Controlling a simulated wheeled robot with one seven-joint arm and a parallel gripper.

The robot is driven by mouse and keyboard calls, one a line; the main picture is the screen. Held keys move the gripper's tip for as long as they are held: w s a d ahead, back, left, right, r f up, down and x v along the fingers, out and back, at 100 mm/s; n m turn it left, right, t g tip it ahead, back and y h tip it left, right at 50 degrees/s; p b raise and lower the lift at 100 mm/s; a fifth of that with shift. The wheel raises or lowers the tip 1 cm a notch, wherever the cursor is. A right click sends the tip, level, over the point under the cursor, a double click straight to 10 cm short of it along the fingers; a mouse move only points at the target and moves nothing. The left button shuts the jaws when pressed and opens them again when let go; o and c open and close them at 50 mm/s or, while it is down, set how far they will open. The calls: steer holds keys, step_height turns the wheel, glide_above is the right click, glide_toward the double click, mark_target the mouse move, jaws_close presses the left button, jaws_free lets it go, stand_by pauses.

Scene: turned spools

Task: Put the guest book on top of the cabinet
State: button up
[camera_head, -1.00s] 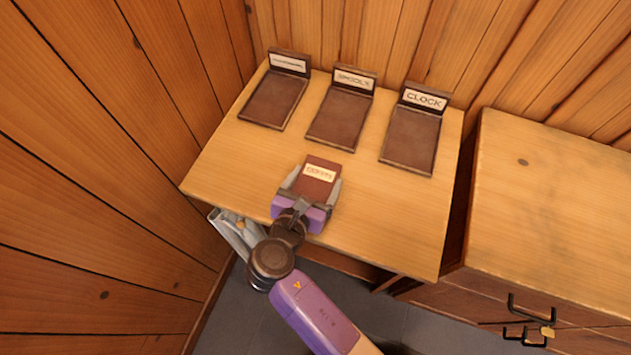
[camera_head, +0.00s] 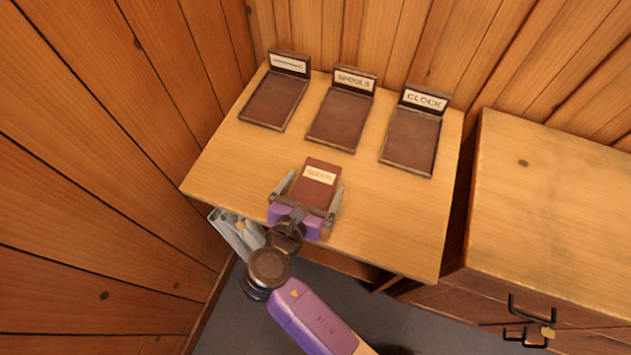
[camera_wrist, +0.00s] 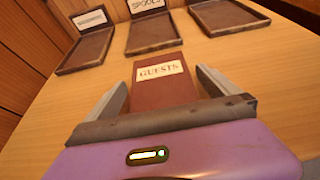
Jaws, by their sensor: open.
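The guest book (camera_head: 315,185) is a reddish-brown book with a cream label reading GUESTS, lying on the table near its front edge. It also shows in the wrist view (camera_wrist: 162,88). My gripper (camera_head: 309,187) is open, with one finger on each side of the book. In the wrist view the fingers (camera_wrist: 160,90) stand apart from the book's sides, with a clear gap at the right; the book's near end is hidden behind the gripper body. The cabinet (camera_head: 550,205) is a wooden unit with a bare top and dark handles, right of the table.
Three brown trays stand along the back of the table (camera_head: 220,165): one with an unreadable label (camera_head: 273,100), one marked SPOOLS (camera_head: 340,118), one marked CLOCK (camera_head: 410,140). A grey bin (camera_head: 238,235) sits below the table's left front. A narrow gap separates table and cabinet.

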steer(key=v, duration=1)
steer(key=shift+s+a+r, duration=0.1)
steer(key=shift+s, duration=0.1)
